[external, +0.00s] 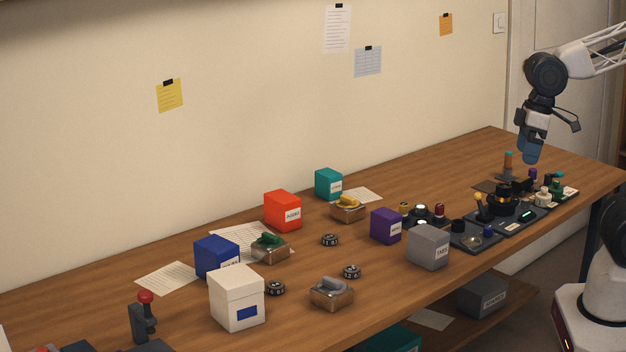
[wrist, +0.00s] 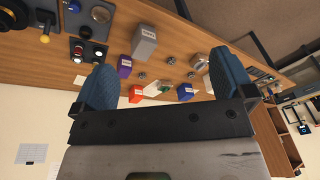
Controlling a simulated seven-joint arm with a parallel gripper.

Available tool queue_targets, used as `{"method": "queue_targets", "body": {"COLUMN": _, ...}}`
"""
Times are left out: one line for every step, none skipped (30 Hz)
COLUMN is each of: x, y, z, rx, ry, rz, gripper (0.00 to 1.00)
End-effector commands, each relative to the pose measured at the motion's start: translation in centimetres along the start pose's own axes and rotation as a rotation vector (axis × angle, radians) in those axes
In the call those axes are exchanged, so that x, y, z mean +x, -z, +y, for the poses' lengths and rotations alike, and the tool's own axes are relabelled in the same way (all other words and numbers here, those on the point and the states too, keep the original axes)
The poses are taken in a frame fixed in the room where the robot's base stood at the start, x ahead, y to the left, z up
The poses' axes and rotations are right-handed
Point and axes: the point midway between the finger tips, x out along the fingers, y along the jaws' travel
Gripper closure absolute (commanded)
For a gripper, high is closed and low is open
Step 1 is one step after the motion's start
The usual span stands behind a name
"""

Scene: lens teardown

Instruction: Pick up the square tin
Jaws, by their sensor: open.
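Several boxy things stand on the bench, and I cannot tell for certain which is called the square tin. Three small square metal tins with lumpy tops show in the external view: one with a yellow top (external: 347,209), one with a green top (external: 269,248) and one with a grey top (external: 331,293). The grey-topped one seems to show in the wrist view (wrist: 199,62). A cream lidded box (external: 237,298) stands front left. My gripper (external: 529,157) is raised over the bench's far right end, well away from all of these. Its blue fingers are apart and empty in the wrist view (wrist: 165,82).
Red (external: 283,211), teal (external: 328,184), blue (external: 216,257), purple (external: 385,226) and grey (external: 428,246) boxes stand around the tins. Small dark dials (external: 330,239) lie between them. Black trays of parts (external: 474,237) fill the right side. A red-knobbed lever (external: 145,317) stands front left.

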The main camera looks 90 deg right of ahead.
Motion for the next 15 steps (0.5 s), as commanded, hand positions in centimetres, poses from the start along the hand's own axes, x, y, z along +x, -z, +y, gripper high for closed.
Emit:
{"method": "queue_targets", "body": {"x": 0.5, "y": 0.5, "z": -0.4, "rx": 0.028, "ry": 0.024, "rz": -0.017, "gripper": 0.00}}
{"method": "queue_targets", "body": {"x": 0.8, "y": 0.9, "z": -0.7, "rx": 0.048, "ry": 0.042, "rz": -0.027, "gripper": 0.00}}
{"method": "queue_targets", "body": {"x": 1.2, "y": 1.4, "z": -1.2, "rx": 0.078, "ry": 0.068, "rz": -0.042, "gripper": 0.00}}
{"method": "queue_targets", "body": {"x": 1.6, "y": 1.8, "z": -1.6, "rx": 0.103, "ry": 0.088, "rz": -0.054, "gripper": 0.00}}
{"method": "queue_targets", "body": {"x": 1.9, "y": 2.2, "z": -1.9, "rx": 0.130, "ry": 0.110, "rz": -0.066, "gripper": 0.00}}
{"method": "queue_targets", "body": {"x": 2.4, "y": 2.8, "z": -2.5, "rx": 0.167, "ry": 0.140, "rz": -0.083, "gripper": 0.00}}
{"method": "queue_targets", "body": {"x": 2.8, "y": 3.3, "z": -2.9, "rx": 0.195, "ry": 0.162, "rz": -0.097, "gripper": 0.00}}
{"method": "queue_targets", "body": {"x": 3.1, "y": 3.8, "z": -3.3, "rx": 0.225, "ry": 0.185, "rz": -0.110, "gripper": 0.00}}
{"method": "queue_targets", "body": {"x": 3.7, "y": 4.4, "z": -3.8, "rx": 0.266, "ry": 0.215, "rz": -0.128, "gripper": 0.00}}
{"method": "queue_targets", "body": {"x": 4.0, "y": 5.0, "z": -4.2, "rx": 0.297, "ry": 0.237, "rz": -0.142, "gripper": 0.00}}
{"method": "queue_targets", "body": {"x": 4.5, "y": 5.5, "z": -4.6, "rx": 0.327, "ry": 0.259, "rz": -0.156, "gripper": 0.00}}
{"method": "queue_targets", "body": {"x": 5.0, "y": 6.2, "z": -5.1, "rx": 0.367, "ry": 0.287, "rz": -0.173, "gripper": 0.00}}
{"method": "queue_targets", "body": {"x": 5.4, "y": 6.7, "z": -5.5, "rx": 0.399, "ry": 0.308, "rz": -0.187, "gripper": 0.00}}
{"method": "queue_targets", "body": {"x": 5.8, "y": 7.2, "z": -5.8, "rx": 0.431, "ry": 0.329, "rz": -0.200, "gripper": 0.00}}
{"method": "queue_targets", "body": {"x": 6.3, "y": 8.0, "z": -6.3, "rx": 0.474, "ry": 0.357, "rz": -0.218, "gripper": 0.00}}
